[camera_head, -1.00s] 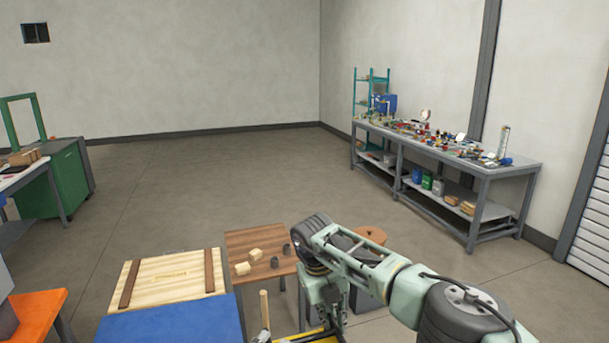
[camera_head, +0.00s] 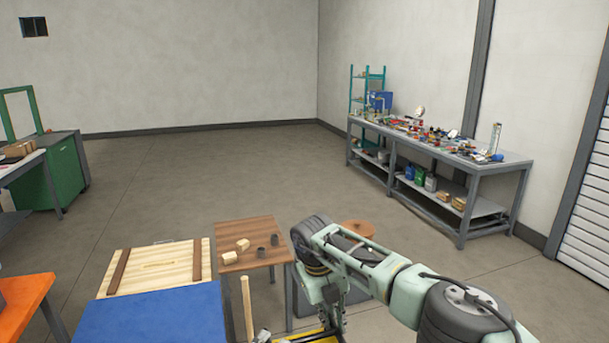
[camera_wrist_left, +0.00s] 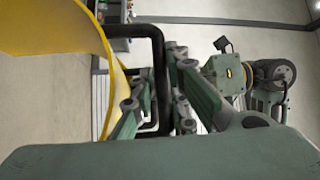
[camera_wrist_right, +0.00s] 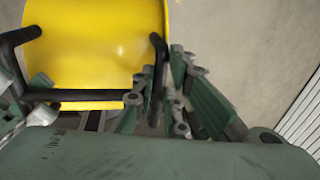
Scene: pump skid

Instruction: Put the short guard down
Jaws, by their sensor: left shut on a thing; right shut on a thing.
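The short guard is a curved yellow sheet with black bar handles. It fills the upper left of the right wrist view (camera_wrist_right: 100,45) and shows at the left of the left wrist view (camera_wrist_left: 60,28). A sliver of yellow shows at the bottom of the head view (camera_head: 318,338). My right gripper (camera_wrist_right: 158,92) is shut on a black handle of the guard. My left gripper (camera_wrist_left: 160,95) is shut on another black handle; it is out of the head view. Most of the guard is hidden in the head view.
A brown wooden table (camera_head: 240,232) with small blocks stands ahead, beside a pale wooden board (camera_head: 155,272) and a blue surface (camera_head: 165,318). An orange table (camera_head: 25,295) is at left. A cluttered grey workbench (camera_head: 500,164) stands along the right wall. Open floor lies beyond.

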